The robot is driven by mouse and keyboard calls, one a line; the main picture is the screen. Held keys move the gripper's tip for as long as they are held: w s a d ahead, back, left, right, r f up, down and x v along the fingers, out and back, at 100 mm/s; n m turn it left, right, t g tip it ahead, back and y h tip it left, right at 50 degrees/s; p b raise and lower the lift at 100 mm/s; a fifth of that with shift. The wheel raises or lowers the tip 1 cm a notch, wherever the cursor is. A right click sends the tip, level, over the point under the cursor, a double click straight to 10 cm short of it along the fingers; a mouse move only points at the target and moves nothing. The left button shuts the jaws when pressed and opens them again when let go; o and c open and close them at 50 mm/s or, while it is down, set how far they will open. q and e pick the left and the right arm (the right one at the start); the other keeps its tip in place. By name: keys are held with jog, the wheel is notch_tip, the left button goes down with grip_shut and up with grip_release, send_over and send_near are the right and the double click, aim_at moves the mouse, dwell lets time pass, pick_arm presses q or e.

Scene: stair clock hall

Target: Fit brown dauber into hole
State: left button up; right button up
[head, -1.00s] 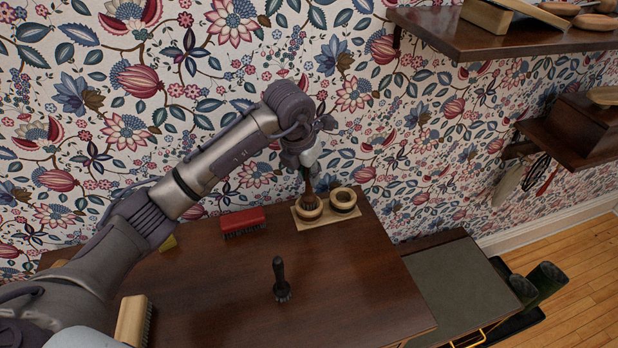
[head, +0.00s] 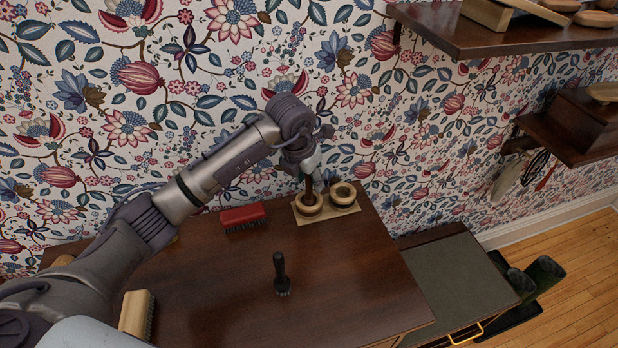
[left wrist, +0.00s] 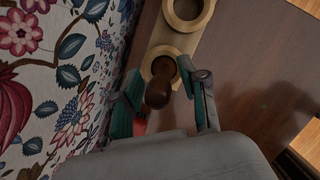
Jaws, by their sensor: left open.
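The brown dauber (head: 308,190) stands about upright in the left ring of a pale wooden holder (head: 329,215) at the table's back edge. Its lower end is hidden inside the ring. The right ring (head: 343,195) is empty. In the left wrist view, the dauber's round handle end (left wrist: 157,92) lies between the fingers of my left gripper (left wrist: 163,88), over the nearer ring (left wrist: 164,66). My left gripper (head: 310,172) is open around the handle, with a gap visible beside it. My right gripper is not in view.
A black dauber (head: 281,275) stands on the table (head: 340,285). A red brush (head: 243,216) lies left of the holder, and a pale wooden brush (head: 137,314) is at the front left. Patterned wallpaper is close behind. The table's right side is clear.

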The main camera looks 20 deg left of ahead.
pick_arm(q)
jog(key=shift+r, duration=0.45)
jog(key=b+v, duration=0.2)
jog(key=v, duration=0.9)
jog(key=shift+r, duration=0.2)
jog(key=shift+s, duration=0.1)
